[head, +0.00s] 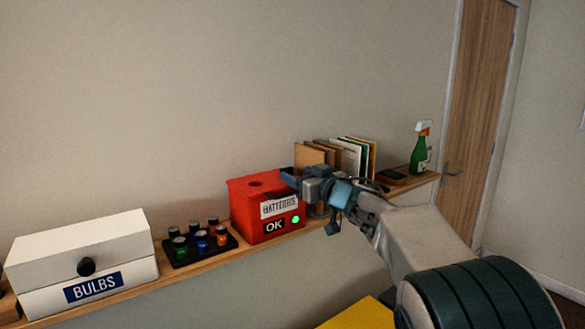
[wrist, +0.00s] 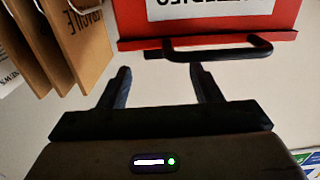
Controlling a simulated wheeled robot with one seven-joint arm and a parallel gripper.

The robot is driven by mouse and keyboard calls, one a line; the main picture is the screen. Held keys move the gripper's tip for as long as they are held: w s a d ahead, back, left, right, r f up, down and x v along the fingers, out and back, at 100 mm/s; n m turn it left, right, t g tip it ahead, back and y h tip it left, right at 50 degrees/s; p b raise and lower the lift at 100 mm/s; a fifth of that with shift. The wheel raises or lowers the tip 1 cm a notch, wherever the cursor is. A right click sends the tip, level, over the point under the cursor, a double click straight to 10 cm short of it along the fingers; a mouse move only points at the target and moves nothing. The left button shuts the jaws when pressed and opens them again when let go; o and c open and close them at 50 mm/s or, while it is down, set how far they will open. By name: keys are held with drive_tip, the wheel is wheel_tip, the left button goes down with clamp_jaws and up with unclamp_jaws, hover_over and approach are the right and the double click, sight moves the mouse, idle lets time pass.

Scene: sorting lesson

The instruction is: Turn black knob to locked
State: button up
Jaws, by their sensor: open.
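The black knob (head: 86,266) is on the front of the white box labelled BULBS (head: 70,245) at the far left in the head view. Its locked marking is too small to make out. My gripper (head: 290,180) is at the right side of the red BATTERIES box, well to the right of the knob. In the wrist view my gripper (wrist: 161,80) is open, with nothing between its fingers. The knob is not in the wrist view.
The red BATTERIES box (head: 243,190) shows an OK sign and a green light; its black handle (wrist: 225,50) lies just beyond my fingertips in the wrist view. A black tray of batteries (head: 180,262), upright folders (head: 345,155) and a green spray bottle (head: 420,155) stand on the shelf.

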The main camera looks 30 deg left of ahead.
sight(288, 169)
drive_tip(key=shift+p+x, duration=0.4)
drive_tip(key=shift+x, duration=1.55)
drive_tip(key=c, duration=1)
